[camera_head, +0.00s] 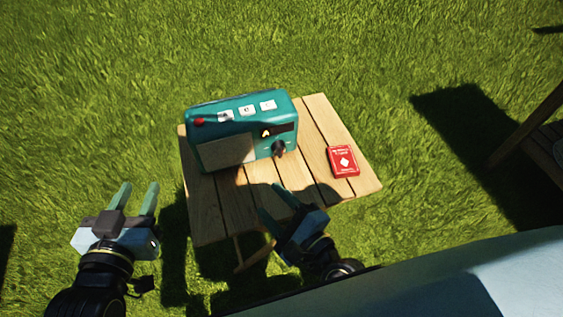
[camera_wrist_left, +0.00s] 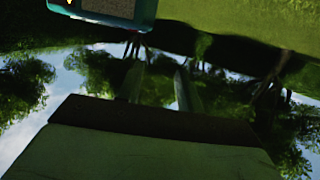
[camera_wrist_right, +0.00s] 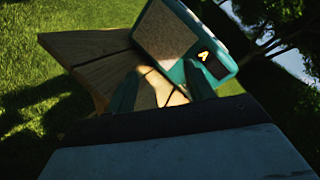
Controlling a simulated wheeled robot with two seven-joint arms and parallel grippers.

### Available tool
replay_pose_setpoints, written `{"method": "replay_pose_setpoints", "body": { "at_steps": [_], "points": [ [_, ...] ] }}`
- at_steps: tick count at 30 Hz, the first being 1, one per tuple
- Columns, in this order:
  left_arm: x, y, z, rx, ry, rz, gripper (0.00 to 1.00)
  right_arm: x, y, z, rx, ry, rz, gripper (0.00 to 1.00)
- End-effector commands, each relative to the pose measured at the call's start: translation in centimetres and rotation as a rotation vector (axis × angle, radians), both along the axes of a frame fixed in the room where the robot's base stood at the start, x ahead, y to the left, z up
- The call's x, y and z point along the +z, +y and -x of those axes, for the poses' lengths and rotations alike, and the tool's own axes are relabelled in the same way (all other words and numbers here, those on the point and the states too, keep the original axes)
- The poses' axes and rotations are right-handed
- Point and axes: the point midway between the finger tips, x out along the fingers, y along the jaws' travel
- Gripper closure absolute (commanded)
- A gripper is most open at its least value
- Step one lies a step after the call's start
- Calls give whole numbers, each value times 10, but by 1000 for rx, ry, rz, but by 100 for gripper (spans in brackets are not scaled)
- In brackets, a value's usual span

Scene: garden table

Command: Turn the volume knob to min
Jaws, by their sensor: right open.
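The teal radio (camera_head: 210,109) stands on the wooden table, its front with a grey speaker panel turned toward me. A dark round knob (camera_head: 279,148) sits low on the front's right side, under a dark display with a yellow mark. My right gripper (camera_head: 273,202) is open and empty, below the radio's front and apart from the knob. In the right wrist view the radio (camera_wrist_right: 178,52) shows beyond the fingers; I cannot make out the knob there. My left gripper (camera_head: 137,192) is open and empty, left of the table. The radio's edge (camera_wrist_left: 105,17) shows at the top of the left wrist view.
A red card box (camera_head: 343,161) lies on the slatted wooden table (camera_head: 318,118), right of the radio. A red button (camera_head: 200,121) and several white buttons are on the radio's top. Grass surrounds the table. Wooden furniture (camera_head: 530,130) stands at the far right.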

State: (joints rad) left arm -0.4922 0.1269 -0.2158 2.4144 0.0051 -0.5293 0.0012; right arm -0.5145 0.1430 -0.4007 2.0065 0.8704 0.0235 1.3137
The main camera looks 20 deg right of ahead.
Motion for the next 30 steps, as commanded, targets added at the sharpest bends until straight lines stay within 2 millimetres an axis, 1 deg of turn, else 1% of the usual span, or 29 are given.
{"method": "replay_pose_setpoints", "body": {
  "at_steps": [1, 4, 6, 10, 14, 17, 20, 27, 30],
  "points": [
    [12, -4, -1, -5, -77, 24, 64, -5, -5, -2, -73, 20, -158, 47],
    [41, -9, 0, -16, -215, 69, 64, -9, -20, -4, -214, 56, -455, 47],
    [58, -10, 2, -20, -291, 94, 64, -14, -30, -3, -297, 73, -616, 47],
    [78, -12, 7, -25, -382, 124, 64, -23, -43, 0, -400, 89, -810, 47],
    [87, -12, 9, -27, -422, 138, 64, -26, -49, -2, -440, 92, -885, 47],
    [90, -13, 10, -29, -441, 143, 64, -26, -50, -12, -445, 93, -893, 47],
    [94, -13, 11, -30, -464, 151, 64, -25, -51, -29, -445, 90, -894, 47],
    [103, -14, 14, -34, -523, 170, 64, -25, -52, -81, -443, 90, -890, 47],
    [107, -14, 16, -36, -546, 178, 64, -25, -53, -100, -442, 90, -888, 47]
  ]
}}
